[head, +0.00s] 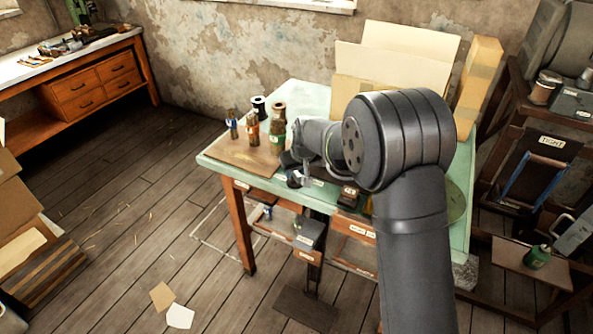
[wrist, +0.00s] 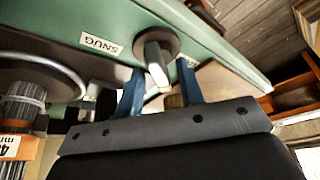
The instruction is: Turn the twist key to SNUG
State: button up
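The twist key (wrist: 157,62) shows in the wrist view as a pale flat grip on a dark round base, on the side of a green body (wrist: 60,25). A white SNUG label (wrist: 100,44) is left of the key, and part of another pale label is to its right. My gripper (wrist: 161,70) is open, with one blue finger on each side of the key's grip; I cannot tell if either touches it. The grip points toward the palm, slightly tilted.
A round plate with a metal ring (wrist: 40,75) and a coil post with an orange label (wrist: 12,148) are close at the left in the wrist view. In the head view, bottles and spools (head: 265,125) stand on the green bench (head: 305,95), with boards behind.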

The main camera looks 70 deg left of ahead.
grip_shut()
jog(key=shift+m, duration=0.4)
jog(key=m+t, duration=0.2)
jog(key=m, duration=0.2)
jog(key=shift+s+m, duration=0.15)
jog(key=shift+m, duration=0.15)
jog(key=m, duration=0.2)
jog(key=m+t+h, duration=0.1)
jog(key=m, duration=0.1)
jog(key=shift+s+a+m+t, duration=0.1)
jog(key=shift+a+m+t, duration=0.05)
jog(key=shift+m+t, duration=0.15)
jog(key=m+h, duration=0.1)
jog(key=m, duration=0.2)
jog(key=m+t+h, duration=0.1)
jog(key=m, duration=0.2)
jog(key=shift+a, duration=0.15)
jog(key=m+h, duration=0.1)
jog(key=m, duration=0.2)
jog(key=m+h, duration=0.1)
jog(key=m, duration=0.1)
jog(key=shift+a+m+h, duration=0.1)
jog(key=shift+m+h, duration=0.2)
jog(key=shift+m, duration=0.1)
